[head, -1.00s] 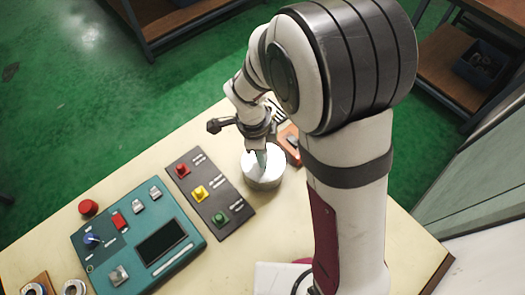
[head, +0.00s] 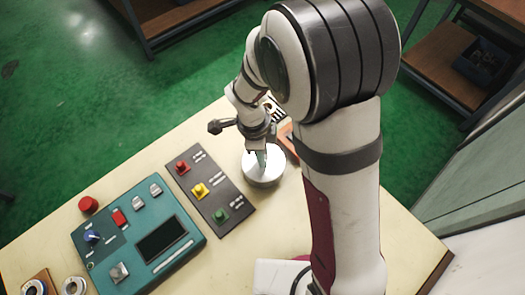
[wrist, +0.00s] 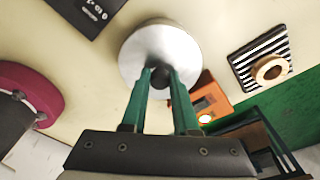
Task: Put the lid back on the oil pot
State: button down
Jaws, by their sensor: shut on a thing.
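The oil pot (head: 264,183) is a short silver cylinder on the cream table, right of the dark button strip. The lid (wrist: 133,55) is a round silver disc with a dark knob (wrist: 160,77), over the pot. My gripper (wrist: 162,74) has its green fingers shut on the knob. In the head view my gripper (head: 261,160) points down onto the pot's bright top. The lid covers the pot's mouth from view, and I cannot tell whether it rests fully on the rim.
A dark strip (head: 208,188) with red, yellow and green buttons lies left of the pot. A teal control panel (head: 138,240) stands farther left. An orange device (wrist: 210,100) and a striped plate (wrist: 245,56) with a ring (wrist: 270,70) are close by.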

jog(key=c, duration=0.6)
grip_release()
jog(key=shift+r, duration=3.75)
jog(key=s+d+r+n+y, duration=0.1)
jog(key=s+d+r+n, duration=0.1)
jog(key=s+d+n, duration=0.1)
jog(key=s+d+r+n+y, duration=0.1)
jog(key=s+d+r+n, duration=0.2)
jog(key=s+n, duration=0.2)
jog(key=s+d+r+n+y, duration=0.1)
jog(key=s+d+r+n, duration=0.2)
jog(key=s, duration=0.6)
jog(key=shift+s+n, duration=0.2)
jog(key=shift+n, duration=0.5)
